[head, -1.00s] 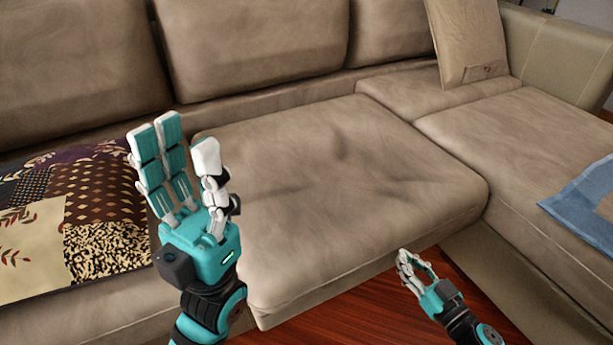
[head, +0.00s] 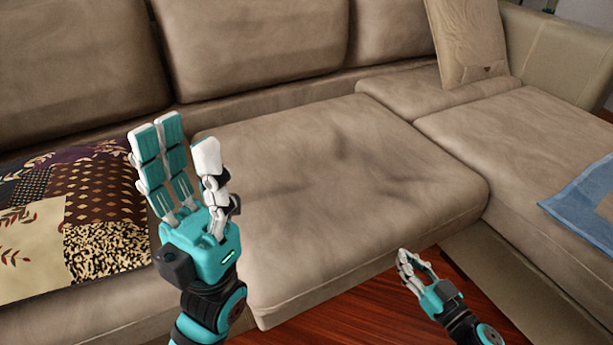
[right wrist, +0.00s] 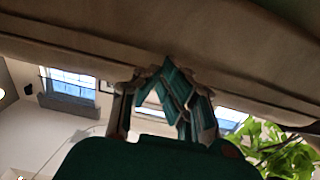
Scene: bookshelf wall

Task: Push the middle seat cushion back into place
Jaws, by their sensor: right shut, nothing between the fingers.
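The middle seat cushion (head: 340,185) is a beige-brown pad in the head view. Its front edge juts out past the sofa's front line, over the wood floor. My left gripper (head: 178,150) is raised in front of the cushion's left edge, fingers spread upward, open and empty. My right gripper (head: 408,258) is low by the cushion's front edge, near its right half, with its fingertips together and nothing between them. In the right wrist view its fingers (right wrist: 165,75) meet in front of a beige sofa surface; I cannot tell whether they touch it.
A patchwork blanket (head: 75,215) lies on the left seat. A blue cloth (head: 585,205) lies on the right section. A tan pillow (head: 465,40) leans at the back right. Wood floor (head: 370,305) shows in front. Back cushions (head: 250,45) stand behind. A plant (right wrist: 275,150) shows in the right wrist view.

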